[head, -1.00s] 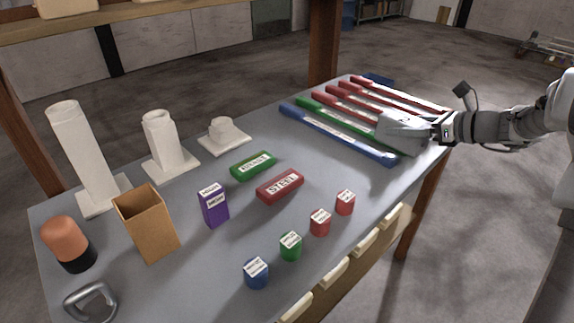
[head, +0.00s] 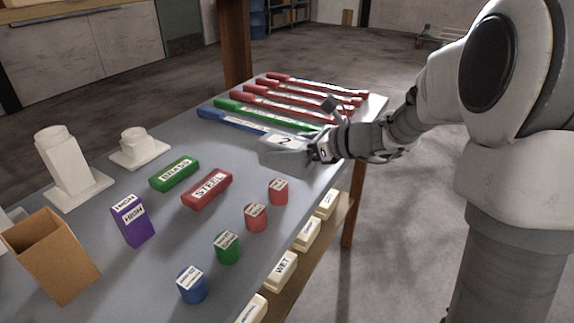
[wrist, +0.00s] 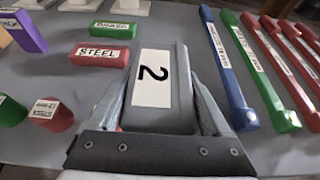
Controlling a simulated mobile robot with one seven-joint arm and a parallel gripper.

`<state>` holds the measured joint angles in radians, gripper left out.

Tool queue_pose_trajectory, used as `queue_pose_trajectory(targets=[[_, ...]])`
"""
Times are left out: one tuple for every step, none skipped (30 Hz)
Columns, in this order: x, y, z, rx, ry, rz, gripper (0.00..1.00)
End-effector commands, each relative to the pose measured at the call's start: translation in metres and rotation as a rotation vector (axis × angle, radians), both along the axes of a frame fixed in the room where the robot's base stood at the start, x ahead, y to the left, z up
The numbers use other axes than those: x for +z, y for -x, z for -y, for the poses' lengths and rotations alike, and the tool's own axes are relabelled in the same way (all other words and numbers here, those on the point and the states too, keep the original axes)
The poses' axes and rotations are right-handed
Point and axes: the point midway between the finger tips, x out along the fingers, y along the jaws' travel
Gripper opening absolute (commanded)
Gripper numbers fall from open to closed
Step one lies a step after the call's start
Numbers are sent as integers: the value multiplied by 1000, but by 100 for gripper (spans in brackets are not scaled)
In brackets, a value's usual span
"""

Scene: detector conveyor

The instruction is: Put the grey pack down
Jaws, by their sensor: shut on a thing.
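The grey pack (wrist: 178,82) carries a white label with a "2" and sits between the two fingers of my gripper (wrist: 160,112) in the wrist view. In the head view the grey pack (head: 284,143) is at the right part of the table, near the front edge, in front of the long bars. My gripper (head: 318,147) holds it from the right side. The pack is low over the tabletop; I cannot tell whether its underside touches it.
The red STEEL block (head: 207,189) and green BRASS block (head: 174,174) lie left of the pack. The blue bar (head: 230,121), a green bar and several red bars lie behind it. Small red (head: 278,192), green and blue pieces line the front. Bare tabletop surrounds the pack's left side.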

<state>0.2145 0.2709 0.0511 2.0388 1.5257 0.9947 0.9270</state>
Motion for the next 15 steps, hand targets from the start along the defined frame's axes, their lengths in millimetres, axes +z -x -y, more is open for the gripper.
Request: queue_pose_trajectory(targets=[[-6, 0, 0, 0, -1, 0, 0], [-10, 0, 0, 0, -1, -2, 0], [-17, 0, 0, 0, -1, -2, 0], [-22, 0, 0, 0, -1, -2, 0], [-27, 0, 0, 0, -1, -2, 0], [-33, 0, 0, 0, -2, -3, 0], [-36, 0, 0, 0, -2, -1, 0], [-38, 0, 0, 0, -2, -1, 0], [-39, 0, 0, 0, -1, 0, 0], [-39, 0, 0, 0, -1, 0, 0], [-38, -1, 0, 0, -1, 1, 0], [-37, -1, 0, 0, -1, 1, 0], [-37, -1, 0, 0, -1, 1, 0], [-37, -1, 0, 0, -1, 1, 0], [-37, -1, 0, 0, -1, 1, 0]])
